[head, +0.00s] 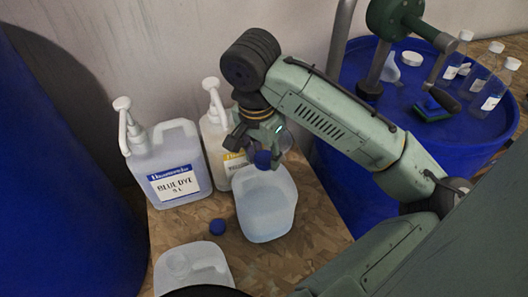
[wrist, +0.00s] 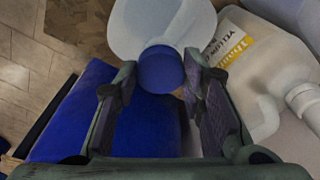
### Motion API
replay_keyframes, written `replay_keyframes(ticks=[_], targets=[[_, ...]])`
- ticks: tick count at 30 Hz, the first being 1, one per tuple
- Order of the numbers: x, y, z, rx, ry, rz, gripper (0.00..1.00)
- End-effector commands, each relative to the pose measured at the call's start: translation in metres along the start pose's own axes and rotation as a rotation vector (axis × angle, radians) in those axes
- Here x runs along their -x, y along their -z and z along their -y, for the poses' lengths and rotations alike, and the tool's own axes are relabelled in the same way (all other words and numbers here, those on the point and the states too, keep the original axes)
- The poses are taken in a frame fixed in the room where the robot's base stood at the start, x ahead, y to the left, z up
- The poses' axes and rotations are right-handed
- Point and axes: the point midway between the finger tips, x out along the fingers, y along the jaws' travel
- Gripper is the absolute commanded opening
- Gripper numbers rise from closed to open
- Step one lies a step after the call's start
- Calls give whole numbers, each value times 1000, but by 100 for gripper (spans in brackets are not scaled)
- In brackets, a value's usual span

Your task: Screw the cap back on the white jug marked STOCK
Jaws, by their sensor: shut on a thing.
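My gripper (head: 264,150) is shut on a blue cap (head: 262,159), which also shows between the fingers in the wrist view (wrist: 160,70). The cap is over the top of a translucent white jug (head: 266,205), also behind it in the wrist view (wrist: 165,22). I cannot tell whether the cap touches its neck, which is hidden. No STOCK label is readable on this jug. Another white jug (head: 195,268) stands at the front, partly cut off, with no label in sight.
A BLUE DYE pump jug (head: 173,165) stands at the left. A yellow-labelled pump jug (head: 216,140) stands close behind the gripper. Blue drums are at left (head: 60,170) and right (head: 350,105); the right one carries bottles (head: 492,92) and a hand pump. The board's (head: 310,215) right side is bare.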

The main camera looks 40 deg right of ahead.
Motion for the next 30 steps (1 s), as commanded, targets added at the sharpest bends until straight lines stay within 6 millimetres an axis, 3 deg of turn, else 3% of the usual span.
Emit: replay_keyframes(ticks=[6,10,17,18,23,30], targets=[[0,0,0,-300,-39,1,28],[-1,0,1,-403,-51,2,28],[-1,0,1,-421,-53,3,28],[-1,0,1,-421,-52,3,37],[-1,0,1,-420,-52,2,48],[0,0,1,-419,-51,2,48]])
